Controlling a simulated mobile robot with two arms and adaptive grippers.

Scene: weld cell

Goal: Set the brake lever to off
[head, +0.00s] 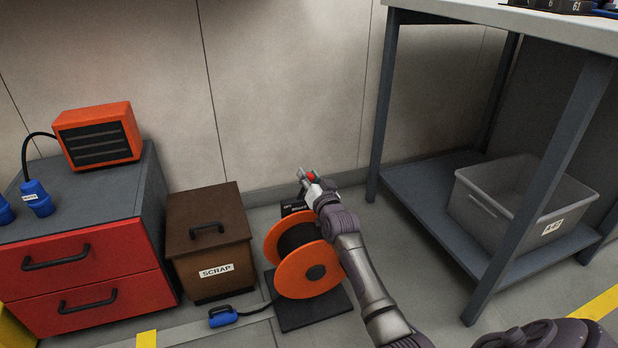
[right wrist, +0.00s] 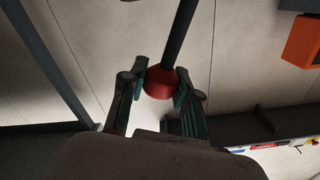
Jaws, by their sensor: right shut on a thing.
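In the right wrist view the brake lever's dark rod ends in a round red knob (right wrist: 160,84). My right gripper (head: 308,178) has its two fingers closed around this knob, one finger on each side. In the head view a bit of red shows at the fingertips, above the orange cable reel (head: 304,275). A small dark plate with white lettering (head: 292,208) sits behind the reel, partly hidden by it; the lettering is too small to read. Most of the lever is hidden by my gripper in the head view. My left gripper is not in view.
A brown scrap box (head: 209,240) and a red drawer cabinet (head: 90,285) with an orange heater-like box (head: 97,135) stand left. A blue plug (head: 222,316) lies on the floor by the reel. A workbench (head: 376,130) with a grey bin (head: 480,212) stands right. The wall is close behind.

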